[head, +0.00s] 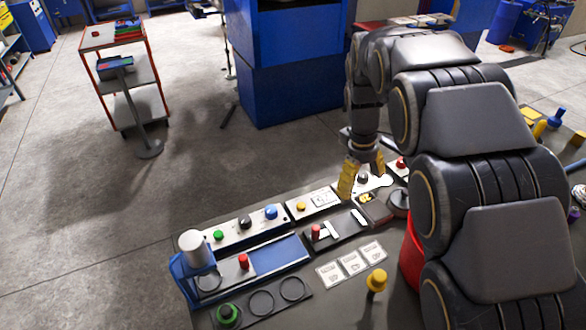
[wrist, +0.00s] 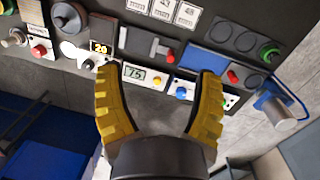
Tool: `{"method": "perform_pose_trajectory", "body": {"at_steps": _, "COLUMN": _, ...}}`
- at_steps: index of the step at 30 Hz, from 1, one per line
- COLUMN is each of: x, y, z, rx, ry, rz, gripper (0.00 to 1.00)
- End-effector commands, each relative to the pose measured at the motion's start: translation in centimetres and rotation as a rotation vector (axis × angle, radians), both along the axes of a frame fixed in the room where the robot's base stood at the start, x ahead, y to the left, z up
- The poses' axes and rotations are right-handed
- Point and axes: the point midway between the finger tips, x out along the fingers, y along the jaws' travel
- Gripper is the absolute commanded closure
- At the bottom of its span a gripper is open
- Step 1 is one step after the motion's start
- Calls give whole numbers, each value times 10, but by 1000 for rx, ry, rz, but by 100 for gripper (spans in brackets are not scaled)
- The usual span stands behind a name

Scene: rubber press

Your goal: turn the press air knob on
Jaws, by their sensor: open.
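A small dark knob (head: 363,178) stands on a white plate in the panel row, close to my gripper in the head view. In the wrist view this knob (wrist: 88,64) lies just left of the left fingertip, apart from it. Another black knob (head: 245,221) sits between a green button (head: 218,235) and a blue button (head: 271,211). No label shows which one is the press air knob. My gripper (head: 363,168) has yellow fingers spread wide and empty above the panel's far edge. In the wrist view the gripper (wrist: 158,72) frames a display reading 75.
A yellow 20 display (wrist: 101,47) is beside the nearer knob. Red buttons, including one left of it (wrist: 38,50), and a red-handled lever (head: 315,232) stand close by. A white-topped cylinder (head: 194,250) rises at the panel's left end. Open floor lies beyond.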

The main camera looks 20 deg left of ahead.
Motion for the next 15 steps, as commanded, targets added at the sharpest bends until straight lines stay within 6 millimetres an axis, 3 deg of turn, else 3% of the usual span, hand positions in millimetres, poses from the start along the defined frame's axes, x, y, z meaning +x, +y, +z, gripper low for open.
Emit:
{"method": "perform_pose_trajectory", "body": {"at_steps": 3, "x": 29, "y": 46, "z": -34, "rx": 6, "ry": 5, "rz": 181, "gripper": 34}}
{"method": "perform_pose_trajectory", "body": {"at_steps": 6, "x": 45, "y": 86, "z": -61, "rx": 19, "ry": 2, "rz": 334, "gripper": 34}}
{"method": "perform_pose_trajectory", "body": {"at_steps": 12, "x": 56, "y": 163, "z": -118, "rx": 62, "ry": 5, "rz": 610, "gripper": 34}}
{"method": "perform_pose_trajectory", "body": {"at_steps": 15, "x": 54, "y": 191, "z": -138, "rx": 84, "ry": 3, "rz": 707, "gripper": 34}}
